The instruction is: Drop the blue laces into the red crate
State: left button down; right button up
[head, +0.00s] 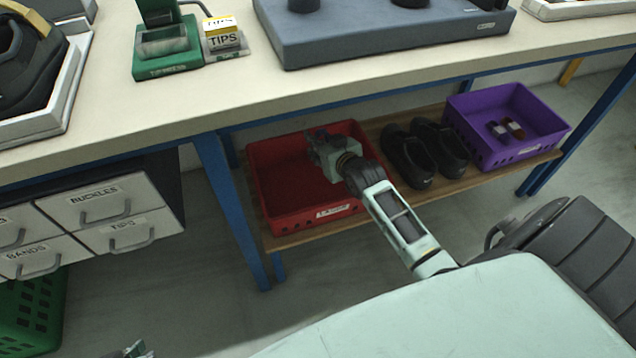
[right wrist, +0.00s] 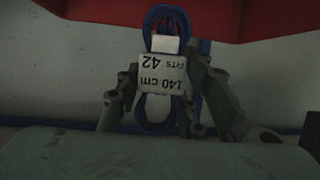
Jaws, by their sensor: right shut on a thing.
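The blue laces (right wrist: 166,17) are a bundle of loops with a white paper band marked 140 cm, fits 42. My right gripper (right wrist: 160,88) is shut on them, a finger on each side of the band. In the head view my right gripper (head: 318,140) is at the red crate (head: 285,224) on the low shelf, over its back part. The laces cannot be made out there. The crate's red also shows along the top of the right wrist view (right wrist: 255,18). A small part of my left gripper (head: 135,350) seems to show at the bottom edge; its fingers are unclear.
Black shoes (head: 408,158) stand on the wooden shelf right of the red crate, then a purple crate (head: 495,155) with small items. A blue bench leg (head: 232,205) stands left of the crate, beside labelled drawers (head: 105,202).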

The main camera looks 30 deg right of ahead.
pick_arm(q)
jog(key=shift+w+d+r+t, duration=0.2)
jog(key=shift+w+t, duration=0.1)
jog(key=shift+w, duration=0.25)
jog(key=shift+w+d+r+t, duration=0.15)
jog(key=shift+w+t, duration=0.15)
jog(key=shift+w, duration=0.2)
pick_arm(e)
jog(key=shift+f, duration=0.3)
jog(key=o, duration=1.2)
jog(key=shift+c, duration=0.2)
jog(key=v, duration=1.2)
jog(key=shift+a, duration=0.1)
